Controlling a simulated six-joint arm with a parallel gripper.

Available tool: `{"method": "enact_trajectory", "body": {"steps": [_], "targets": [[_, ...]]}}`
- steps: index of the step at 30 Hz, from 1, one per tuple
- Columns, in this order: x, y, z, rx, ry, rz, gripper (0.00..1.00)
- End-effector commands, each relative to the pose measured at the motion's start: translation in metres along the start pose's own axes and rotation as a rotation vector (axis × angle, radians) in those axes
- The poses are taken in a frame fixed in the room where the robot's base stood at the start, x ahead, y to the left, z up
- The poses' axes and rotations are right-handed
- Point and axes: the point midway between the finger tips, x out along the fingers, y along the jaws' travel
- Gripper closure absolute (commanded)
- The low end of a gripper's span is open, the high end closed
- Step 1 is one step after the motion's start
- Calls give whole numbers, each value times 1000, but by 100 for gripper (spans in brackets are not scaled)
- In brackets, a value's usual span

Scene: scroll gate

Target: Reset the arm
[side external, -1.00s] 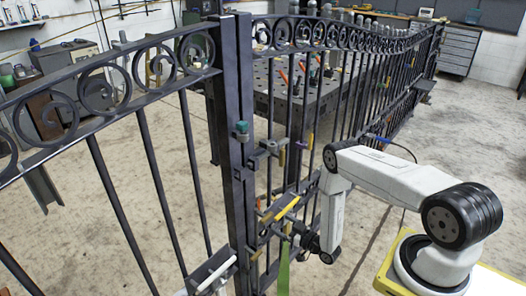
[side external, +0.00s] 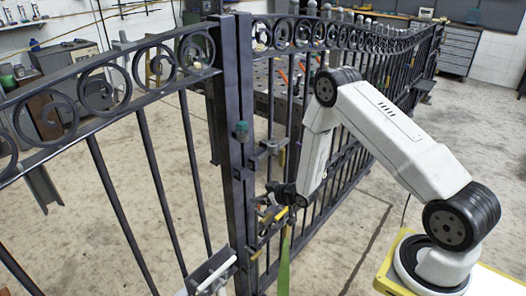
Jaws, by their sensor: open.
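My gripper (side external: 268,200) is at the latch side of the black scroll gate (side external: 238,150), close to the gate's meeting posts. It is small and dark in the side external view, and its fingertips are partly lost against the dark metal. It looks open, with nothing seen in it. Yellow-tipped parts (side external: 270,213) lie just below it, and I cannot tell whether it touches them. My white arm rises from its base at the lower right, bends high in front of the gate, and comes down to the gripper.
A green strip (side external: 284,268) hangs below the gripper. A latch-like fitting (side external: 213,270) sits on the left gate leaf. A work table stands behind the bars. The concrete floor (side external: 345,240) right of the gate is mostly clear.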

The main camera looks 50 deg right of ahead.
Motion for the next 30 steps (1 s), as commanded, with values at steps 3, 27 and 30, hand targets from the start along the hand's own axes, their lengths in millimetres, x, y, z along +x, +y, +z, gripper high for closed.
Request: {"method": "enact_trajectory", "body": {"steps": [3,27,30], "targets": [[-10,-6,-21,-6,-65,1,0],[-146,-63,-86,28,-536,0,0],[-169,-71,-88,37,-593,-5,0]]}}
